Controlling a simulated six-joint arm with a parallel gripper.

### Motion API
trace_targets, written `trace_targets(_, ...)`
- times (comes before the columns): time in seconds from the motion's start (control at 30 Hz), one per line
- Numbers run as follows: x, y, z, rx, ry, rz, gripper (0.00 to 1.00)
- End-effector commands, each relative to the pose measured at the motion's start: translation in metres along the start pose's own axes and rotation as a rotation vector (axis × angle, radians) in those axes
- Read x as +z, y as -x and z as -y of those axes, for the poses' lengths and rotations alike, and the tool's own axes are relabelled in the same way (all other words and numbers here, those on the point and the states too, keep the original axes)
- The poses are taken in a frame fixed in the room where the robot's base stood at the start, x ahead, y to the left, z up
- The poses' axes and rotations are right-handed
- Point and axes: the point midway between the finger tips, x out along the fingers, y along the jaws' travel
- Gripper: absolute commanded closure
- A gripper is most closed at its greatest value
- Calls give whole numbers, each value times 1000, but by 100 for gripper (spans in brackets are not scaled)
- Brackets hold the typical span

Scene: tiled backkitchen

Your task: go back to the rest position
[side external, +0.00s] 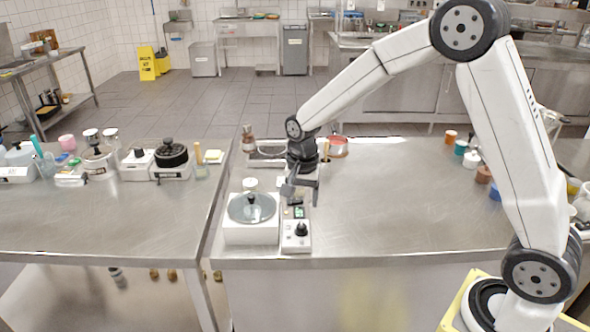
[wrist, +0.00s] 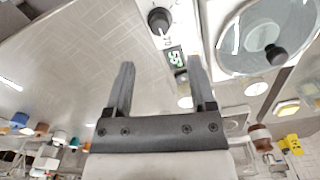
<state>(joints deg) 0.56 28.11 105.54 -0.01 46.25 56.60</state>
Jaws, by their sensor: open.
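My gripper (side external: 301,192) is open and empty above the steel table (side external: 400,200), near its left end. In the wrist view its two fingers (wrist: 160,66) stand apart with nothing between the tips. Close by is a white unit with a round glass-topped dish (side external: 252,208), which also shows in the wrist view (wrist: 262,42). Beside it is a white control box (side external: 296,244) with a black knob and a small green display. The gripper appears to be above and behind the control box; I cannot tell the exact gap.
A red pot (side external: 337,146) stands behind the gripper. Several small coloured cups, one of them teal (side external: 461,147), stand at the table's back right. The middle of the table is clear. A second steel table (side external: 100,220) with lab-like devices is at the left.

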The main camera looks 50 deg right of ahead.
Motion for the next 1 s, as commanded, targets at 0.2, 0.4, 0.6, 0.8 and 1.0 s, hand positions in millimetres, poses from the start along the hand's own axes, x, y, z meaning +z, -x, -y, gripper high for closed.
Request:
trace_targets(0.2, 1, 0, -2, -2, 13, -2, 29)
trace_targets(0.4, 10, 3, -14, -21, 114, -16, 29)
trace_targets(0.6, 30, 7, -42, -57, 332, -52, 29)
trace_targets(0.8, 54, 7, -78, -90, 595, -108, 29)
trace_targets(1.0, 76, 5, -111, -109, 833, -167, 29)
